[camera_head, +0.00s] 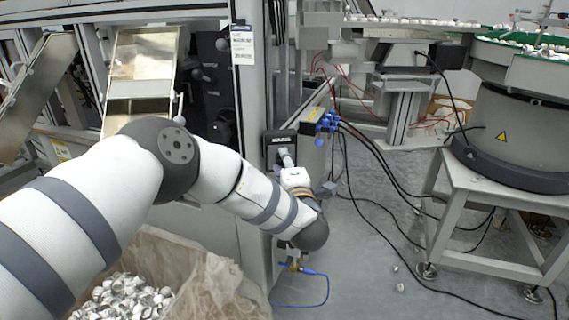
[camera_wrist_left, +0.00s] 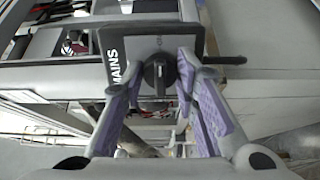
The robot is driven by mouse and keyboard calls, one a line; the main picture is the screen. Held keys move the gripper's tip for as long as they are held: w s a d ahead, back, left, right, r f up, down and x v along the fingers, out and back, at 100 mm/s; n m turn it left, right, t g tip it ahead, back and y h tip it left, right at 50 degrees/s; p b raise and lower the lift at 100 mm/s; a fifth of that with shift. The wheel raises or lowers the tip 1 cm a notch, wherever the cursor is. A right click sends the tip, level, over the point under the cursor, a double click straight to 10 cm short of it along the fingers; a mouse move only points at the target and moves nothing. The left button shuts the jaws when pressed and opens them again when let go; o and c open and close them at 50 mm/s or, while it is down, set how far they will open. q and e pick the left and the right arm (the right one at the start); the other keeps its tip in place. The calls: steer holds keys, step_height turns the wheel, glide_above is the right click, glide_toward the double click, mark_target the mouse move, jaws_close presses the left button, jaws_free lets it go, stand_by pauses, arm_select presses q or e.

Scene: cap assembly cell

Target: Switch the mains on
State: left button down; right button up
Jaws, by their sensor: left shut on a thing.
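The mains switch is a dark box (camera_head: 270,150) with a "MAINS" label, on the side of the machine frame in the head view. The wrist view shows its plate (camera_wrist_left: 118,55) and a black rotary knob (camera_wrist_left: 158,75). The knob's grip bar runs up and down in that view. My left gripper (camera_head: 287,160) reaches the front of the box. In the wrist view its purple-padded fingers (camera_wrist_left: 160,82) stand on either side of the knob and are shut on it. In the head view the gripper hides the knob. My right gripper is not in view.
Blue connectors (camera_head: 327,121) and black cables are right of the switch. A brass fitting with a blue hose (camera_head: 314,272) is below my left wrist. A bin of white caps (camera_head: 121,297) is at lower left.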

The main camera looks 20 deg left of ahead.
arm_select(q)
steer(key=c, duration=1.2)
jaws_free()
steer(key=shift+c, duration=0.2)
steer(key=v, duration=1.2)
steer(key=shift+f, duration=0.1)
